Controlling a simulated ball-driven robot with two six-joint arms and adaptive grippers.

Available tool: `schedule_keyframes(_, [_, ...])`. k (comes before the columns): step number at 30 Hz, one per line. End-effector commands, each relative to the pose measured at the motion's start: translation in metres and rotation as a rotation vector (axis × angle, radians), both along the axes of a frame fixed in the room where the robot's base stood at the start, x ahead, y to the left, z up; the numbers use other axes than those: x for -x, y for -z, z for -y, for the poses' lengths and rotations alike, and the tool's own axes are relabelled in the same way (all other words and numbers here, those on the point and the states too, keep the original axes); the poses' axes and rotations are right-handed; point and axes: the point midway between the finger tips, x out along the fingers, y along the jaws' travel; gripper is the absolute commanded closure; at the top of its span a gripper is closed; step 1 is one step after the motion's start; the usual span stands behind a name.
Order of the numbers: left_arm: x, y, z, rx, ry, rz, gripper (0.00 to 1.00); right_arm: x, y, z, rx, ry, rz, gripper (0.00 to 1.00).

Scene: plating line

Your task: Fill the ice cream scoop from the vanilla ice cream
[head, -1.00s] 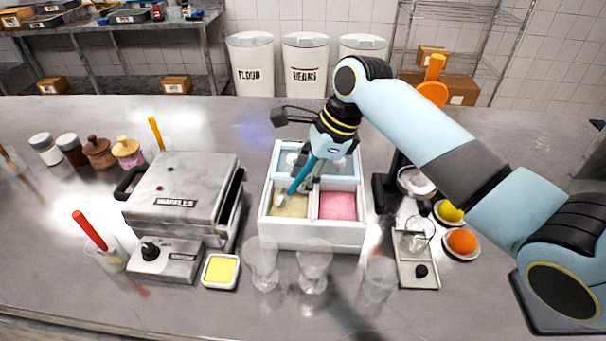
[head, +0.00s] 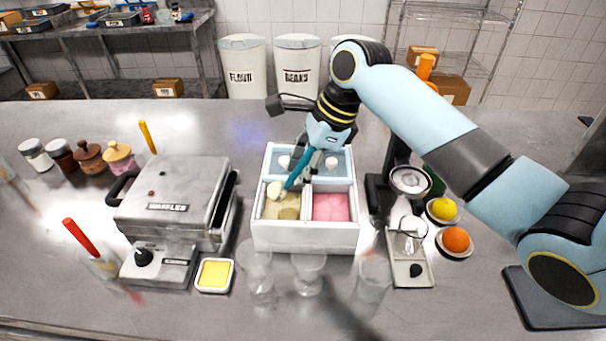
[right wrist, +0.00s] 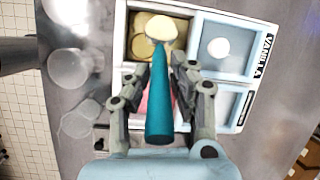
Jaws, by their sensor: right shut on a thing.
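The ice cream scoop has a teal handle (head: 297,176), and it also shows in the right wrist view (right wrist: 160,95). My right gripper (head: 304,179) is shut on this handle, with a finger on each side in the right wrist view (right wrist: 157,70). A rounded pale cream lump (right wrist: 160,27) fills the scoop's bowl and covers most of it. The bowl is over the left part of the vanilla ice cream (head: 286,209), the pale yellow tub at the front left of the freezer box (head: 305,238). The vanilla's surface looks uneven. My left gripper is not in view.
Pink ice cream (head: 333,207) lies right of the vanilla. Blue lids with pale knobs cover the back compartments. Clear glasses (head: 309,273) stand before the box. A waffle maker (head: 180,195) is at left. A scale (head: 409,272) and fruit dishes are at right.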

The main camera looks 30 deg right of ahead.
Motion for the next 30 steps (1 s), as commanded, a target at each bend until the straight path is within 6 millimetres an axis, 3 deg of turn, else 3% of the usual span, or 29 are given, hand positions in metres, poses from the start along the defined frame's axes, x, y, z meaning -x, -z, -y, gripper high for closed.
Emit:
schedule_keyframes(21, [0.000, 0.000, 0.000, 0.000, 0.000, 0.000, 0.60, -0.001, -0.063, 0.001, 0.002, 0.000, 0.002, 1.00])
schedule_keyframes(30, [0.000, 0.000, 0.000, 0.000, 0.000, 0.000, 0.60, 0.000, -0.068, 0.000, 0.001, 0.000, 0.000, 1.00])
